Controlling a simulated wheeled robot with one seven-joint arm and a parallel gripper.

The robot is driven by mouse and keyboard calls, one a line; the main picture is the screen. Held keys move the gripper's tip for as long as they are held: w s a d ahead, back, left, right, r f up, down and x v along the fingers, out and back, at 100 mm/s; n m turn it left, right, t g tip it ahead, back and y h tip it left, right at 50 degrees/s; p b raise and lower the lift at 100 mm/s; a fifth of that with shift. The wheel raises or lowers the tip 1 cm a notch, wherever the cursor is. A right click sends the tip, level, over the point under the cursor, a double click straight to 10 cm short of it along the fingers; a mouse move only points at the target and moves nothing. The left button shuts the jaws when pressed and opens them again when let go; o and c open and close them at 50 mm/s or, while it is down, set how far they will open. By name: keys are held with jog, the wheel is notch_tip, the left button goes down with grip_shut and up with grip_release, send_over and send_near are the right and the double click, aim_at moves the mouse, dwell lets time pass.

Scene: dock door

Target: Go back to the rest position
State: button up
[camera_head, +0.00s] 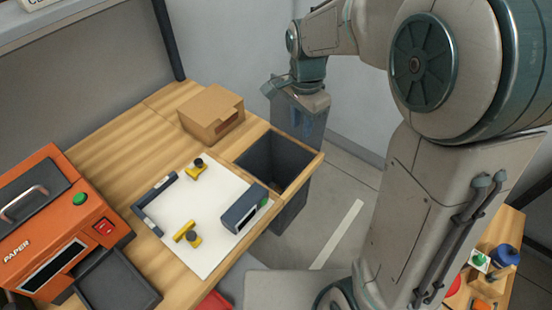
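My arm reaches in from the upper right. Its wrist bends down beyond the far right corner of the wooden table (160,105). My gripper (280,86) is small at the end of the wrist, apart from the things on the table. Its fingers are not clear, and I cannot tell whether it is open or holds anything. A blue-grey upright block (300,114) shows just below it; I cannot tell whether they touch.
A cardboard box (211,113) and dark open bin (268,150) are at the table's far right. A white sheet (208,216) bears yellow-and-black pieces (187,234) and a dark block (245,209). An orange PAPER machine (48,215) stands left. Lower right, another wooden surface (507,225) holds small items.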

jog(key=s+d+r+n+t, duration=0.1)
jog(key=s+d+n, duration=0.3)
jog(key=s, duration=0.4)
jog(key=s+d+r+n+t, duration=0.2)
jog(key=s+d+n, duration=0.3)
jog(key=s, duration=0.3)
jog(key=shift+s+r+n, duration=0.15)
jog(key=shift+r+n, duration=0.15)
jog(key=shift+n, duration=0.6)
